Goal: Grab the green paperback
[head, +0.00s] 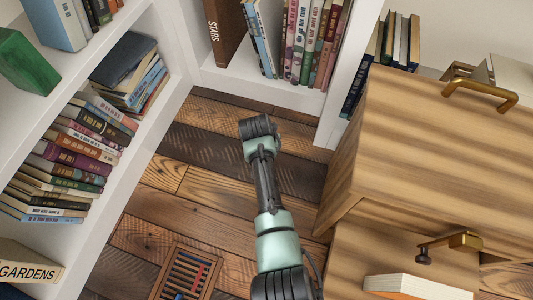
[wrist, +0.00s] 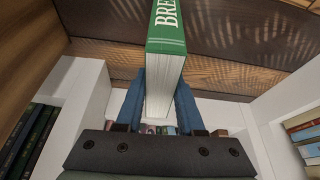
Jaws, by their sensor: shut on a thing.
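The green paperback (wrist: 166,45), with white letters reading "BRE" on its spine, is between the two blue fingers of my gripper (wrist: 165,82) in the wrist view. My gripper is shut on it, and its cream page edges face the camera. The far end of the book runs out of the top of the picture. In the head view my arm reaches up the middle over the floor, and neither the fingers nor the held book can be made out. Another green book (head: 27,62) lies on the left shelf in the head view.
White bookshelves (head: 165,45) with many books stand left and at the back. A wooden chest (head: 430,130) with brass handles is on the right; a pale book (head: 415,288) lies low there.

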